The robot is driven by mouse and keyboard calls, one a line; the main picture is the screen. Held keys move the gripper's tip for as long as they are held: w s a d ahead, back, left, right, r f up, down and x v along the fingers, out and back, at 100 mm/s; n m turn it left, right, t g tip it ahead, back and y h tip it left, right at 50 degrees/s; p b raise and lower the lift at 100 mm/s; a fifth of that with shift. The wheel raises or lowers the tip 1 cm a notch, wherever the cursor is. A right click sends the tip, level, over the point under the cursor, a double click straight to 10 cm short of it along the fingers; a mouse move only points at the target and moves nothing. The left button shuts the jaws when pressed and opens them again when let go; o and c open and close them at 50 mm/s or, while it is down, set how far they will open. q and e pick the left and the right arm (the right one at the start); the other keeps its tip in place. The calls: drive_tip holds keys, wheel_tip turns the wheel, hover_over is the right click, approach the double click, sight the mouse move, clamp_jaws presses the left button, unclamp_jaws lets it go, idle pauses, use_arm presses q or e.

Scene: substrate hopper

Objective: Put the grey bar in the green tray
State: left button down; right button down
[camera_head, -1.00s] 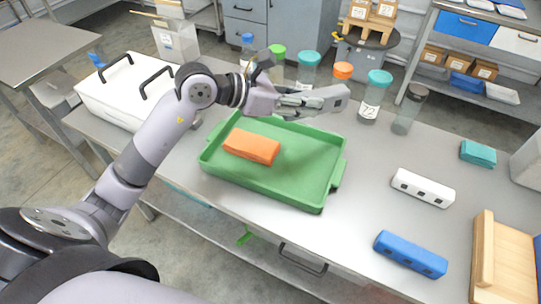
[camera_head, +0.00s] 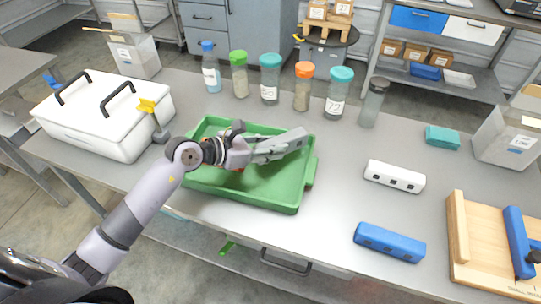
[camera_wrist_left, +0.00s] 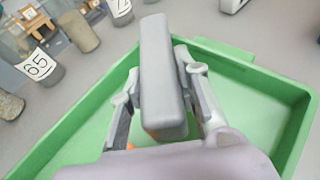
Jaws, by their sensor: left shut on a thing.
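My left gripper (camera_head: 268,150) is shut on the grey bar (camera_head: 290,142), over the green tray (camera_head: 262,190). In the left wrist view the bar (camera_wrist_left: 160,75) sits between the two fingers (camera_wrist_left: 158,85) and points away from the wrist, with the tray's green floor and walls (camera_wrist_left: 262,75) below. I cannot tell whether the bar touches the tray. An orange block lies in the tray, mostly hidden behind my gripper; a bit of it (camera_wrist_left: 152,134) shows under the bar. My right gripper is not in view.
Several lidded jars (camera_head: 302,88) stand behind the tray. A white lidded box (camera_head: 105,115) is at the left. A white block (camera_head: 394,176), a blue block (camera_head: 389,242) and a wooden fixture (camera_head: 495,245) are at the right. Bare table lies between tray and blocks.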

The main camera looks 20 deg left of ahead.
use_arm(q)
drive_tip(key=shift+f, duration=2)
drive_tip(key=shift+f+b, duration=0.15)
drive_tip(key=shift+b, duration=0.2)
drive_tip(key=c, duration=1.6)
unclamp_jaws()
drive_tip(key=o, duration=0.4)
